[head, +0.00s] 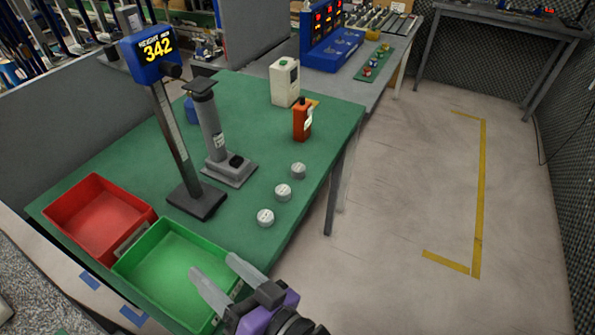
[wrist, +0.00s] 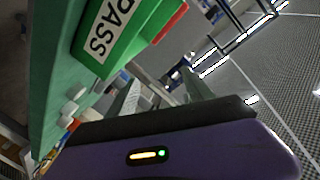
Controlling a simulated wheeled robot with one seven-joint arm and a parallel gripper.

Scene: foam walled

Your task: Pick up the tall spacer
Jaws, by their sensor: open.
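Three white round spacers stand in a slanting row near the right edge of the green table: a far one (head: 298,170), a middle one (head: 283,192) and a near one (head: 265,217). They look much alike, and I cannot tell which is the tall one. Small white spacers also show at the left of the wrist view (wrist: 68,108). My gripper (head: 211,263) is open with nothing between its fingers. It is at the bottom of the head view, in front of the green bin and nearer me than the spacers. Its fingers also show in the wrist view (wrist: 162,92).
A green bin (head: 127,265), labelled PASS in the wrist view (wrist: 100,38), and a red bin (head: 62,212) stand at the table's near left. A height gauge reading 342 (head: 155,46), a grey stand (head: 212,128) and an orange device (head: 302,119) stand behind. Floor right is open.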

